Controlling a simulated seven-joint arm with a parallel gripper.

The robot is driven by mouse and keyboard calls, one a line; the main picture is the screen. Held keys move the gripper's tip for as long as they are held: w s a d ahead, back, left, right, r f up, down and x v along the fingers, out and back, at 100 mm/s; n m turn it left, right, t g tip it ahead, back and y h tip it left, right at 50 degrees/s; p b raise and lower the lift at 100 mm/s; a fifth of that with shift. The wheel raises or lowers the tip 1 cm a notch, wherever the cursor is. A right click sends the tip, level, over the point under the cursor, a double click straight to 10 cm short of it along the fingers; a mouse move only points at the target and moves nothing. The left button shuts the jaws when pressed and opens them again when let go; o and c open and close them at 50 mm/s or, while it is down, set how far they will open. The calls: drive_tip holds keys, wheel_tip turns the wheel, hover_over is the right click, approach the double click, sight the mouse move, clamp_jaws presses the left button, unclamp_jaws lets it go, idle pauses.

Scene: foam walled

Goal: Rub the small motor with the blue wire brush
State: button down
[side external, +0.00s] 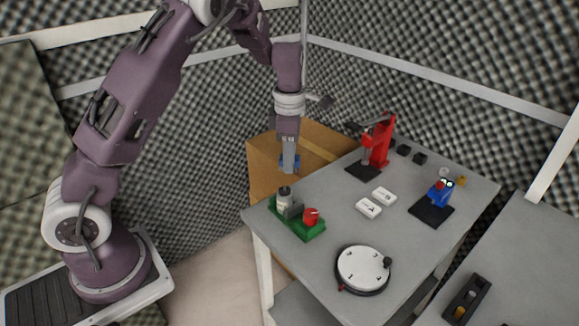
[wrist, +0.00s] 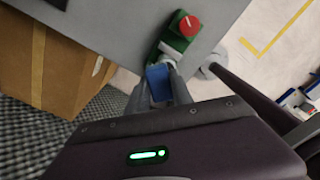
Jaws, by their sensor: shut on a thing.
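My gripper (side external: 290,163) points down beside the table's far left edge, with the cardboard box behind it in the side view. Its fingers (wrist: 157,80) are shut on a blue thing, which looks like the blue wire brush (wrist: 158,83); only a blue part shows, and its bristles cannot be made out. A green base (side external: 299,222) carries a pale cylinder with a dark top (side external: 284,196) and a red round part (side external: 311,216). I cannot tell for sure which item is the small motor. In the wrist view the green base (wrist: 177,44) lies just beyond the fingertips.
The grey table (side external: 335,215) also bears a white turntable-like disc (side external: 362,268), two white blocks (side external: 369,207), a red stand (side external: 380,145) and a blue figure on a black base (side external: 438,193). A cardboard box (side external: 265,160) stands behind the table.

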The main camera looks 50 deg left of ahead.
drive_tip(key=shift+r, duration=1.05)
